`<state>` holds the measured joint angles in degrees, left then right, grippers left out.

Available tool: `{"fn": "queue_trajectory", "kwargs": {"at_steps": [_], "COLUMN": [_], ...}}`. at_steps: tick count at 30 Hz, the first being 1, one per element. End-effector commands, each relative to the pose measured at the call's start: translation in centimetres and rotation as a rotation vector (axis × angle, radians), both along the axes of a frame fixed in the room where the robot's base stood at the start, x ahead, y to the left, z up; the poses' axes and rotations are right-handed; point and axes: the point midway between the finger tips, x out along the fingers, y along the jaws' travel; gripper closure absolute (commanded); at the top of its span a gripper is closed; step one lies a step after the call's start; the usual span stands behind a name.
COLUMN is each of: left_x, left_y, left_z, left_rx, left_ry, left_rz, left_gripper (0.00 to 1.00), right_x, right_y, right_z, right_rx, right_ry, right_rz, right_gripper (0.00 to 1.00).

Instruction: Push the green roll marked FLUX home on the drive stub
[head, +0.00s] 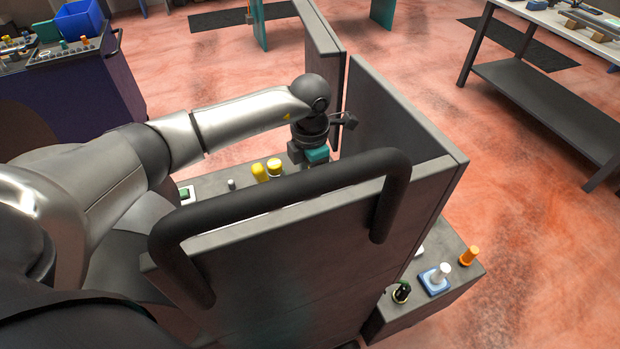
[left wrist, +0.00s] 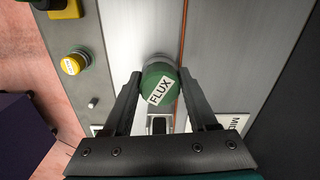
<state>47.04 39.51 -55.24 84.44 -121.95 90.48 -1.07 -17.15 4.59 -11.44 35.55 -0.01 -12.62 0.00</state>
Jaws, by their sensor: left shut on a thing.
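The green roll (left wrist: 160,92) marked FLUX shows in the left wrist view, end face and white label toward the camera. My left gripper (left wrist: 162,84) is shut on it, one finger on each side. A pale grey round form (left wrist: 158,58) shows just behind the roll; it may be the drive stub, but I cannot tell whether the roll is on it. In the head view my left gripper (head: 318,156) is down between the dark panels, and the roll is hidden there. My right gripper is not in view.
Yellow rolls (head: 260,173) stand on the grey shelf, near a small pale peg (head: 231,184). A dark panel with a thick black handle (head: 290,200) crosses the foreground. A lower ledge at the right carries an orange roll (head: 469,256) and a blue-based white post (head: 436,279).

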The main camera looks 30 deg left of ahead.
Motion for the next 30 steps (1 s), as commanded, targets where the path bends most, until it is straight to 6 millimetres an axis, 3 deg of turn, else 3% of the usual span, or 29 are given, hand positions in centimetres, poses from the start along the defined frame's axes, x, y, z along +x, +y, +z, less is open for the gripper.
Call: {"fn": "queue_trajectory", "kwargs": {"at_steps": [18,19,27,30], "left_x": [0.0,0.0,0.0,0.0], "left_y": [0.0,0.0,0.0,0.0], "left_z": [-1.6,-1.5,-1.5,-1.5], "left_rx": [-0.001,-0.001,0.000,0.000], "left_ry": [-0.001,-0.001,0.000,0.000], "left_rz": [0.001,0.001,0.000,0.000], "left_gripper": [1.00,0.38,0.08,0.07], "right_x": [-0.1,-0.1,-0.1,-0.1], "right_y": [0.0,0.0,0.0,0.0], "right_z": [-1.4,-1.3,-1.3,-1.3], "right_rx": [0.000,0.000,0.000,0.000], "right_ry": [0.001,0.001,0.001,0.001], "right_rz": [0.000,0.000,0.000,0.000], "right_gripper": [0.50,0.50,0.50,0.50]}}
